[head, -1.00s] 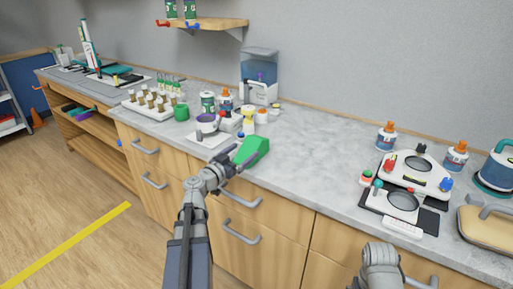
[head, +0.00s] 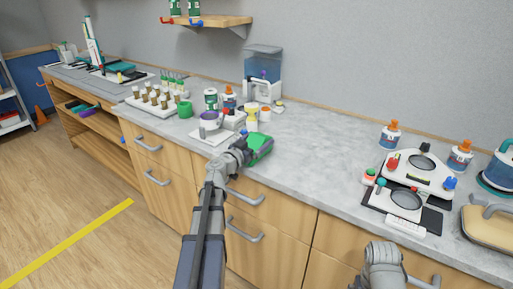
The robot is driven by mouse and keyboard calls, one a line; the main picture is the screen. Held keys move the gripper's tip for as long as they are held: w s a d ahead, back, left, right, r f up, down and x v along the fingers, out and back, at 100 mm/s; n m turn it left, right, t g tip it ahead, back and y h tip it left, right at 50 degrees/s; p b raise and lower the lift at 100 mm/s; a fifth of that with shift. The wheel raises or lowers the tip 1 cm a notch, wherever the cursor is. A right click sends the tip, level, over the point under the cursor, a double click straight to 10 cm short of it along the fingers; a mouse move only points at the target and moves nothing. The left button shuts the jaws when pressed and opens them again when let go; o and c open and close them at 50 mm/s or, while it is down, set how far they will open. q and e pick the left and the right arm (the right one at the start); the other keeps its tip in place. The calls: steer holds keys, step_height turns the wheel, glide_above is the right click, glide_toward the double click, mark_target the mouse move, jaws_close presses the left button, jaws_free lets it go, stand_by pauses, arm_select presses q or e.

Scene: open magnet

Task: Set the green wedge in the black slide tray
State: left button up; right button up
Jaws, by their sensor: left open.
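The green wedge (head: 262,146) lies on the grey counter near its front edge, left of the middle in the head view. My left gripper (head: 244,151) is open at the wedge's near left side and hides part of it. I cannot tell whether its fingers touch the wedge. I cannot say for sure which thing is the black slide tray; a flat black piece (head: 432,218) lies under the white viewer device at the right. My right gripper is not in view; only part of my right arm shows at the bottom.
Bottles and a blue-tank dispenser (head: 263,73) stand behind. The counter between the wedge and the white viewer device (head: 421,170) is clear.

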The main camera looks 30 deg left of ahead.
arm_select(q)
steer(key=shift+s, duration=0.1)
steer(key=shift+c, duration=0.2)
steer(key=c, duration=1.2)
steer(key=shift+r, duration=0.15)
step_height(320, 180, up, 14)
steer(key=p, duration=1.4)
steer(key=shift+r+p, duration=0.25)
steer(key=shift+p, duration=0.15)
steer(key=shift+f, duration=0.1)
